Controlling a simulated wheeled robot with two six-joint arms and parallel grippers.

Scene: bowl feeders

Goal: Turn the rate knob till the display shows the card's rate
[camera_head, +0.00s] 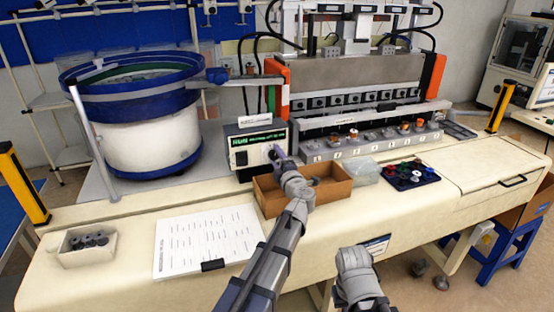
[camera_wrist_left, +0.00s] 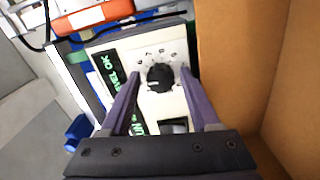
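The feeder control box (camera_head: 240,158) has a dark display with green characters (camera_head: 258,138) that are too small to read. In the left wrist view, the black round rate knob (camera_wrist_left: 160,77) sits on a white panel with a dial scale around it. My left gripper (camera_head: 276,153) is at the box's front. Its two purple fingers (camera_wrist_left: 158,100) are apart, one on each side of the knob, with visible gaps. Green lettering shows beside the left finger, partly hidden. A white printed sheet (camera_head: 207,240) lies on the bench; its text is unreadable. My right gripper's fingers do not show.
A brown open box (camera_head: 328,190) stands just below and right of the control box, close to my left wrist. A blue-rimmed bowl feeder (camera_head: 135,88) is at left. A dark tray with coloured parts (camera_head: 408,175) and a bin of grey parts (camera_head: 88,250) stand on the bench.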

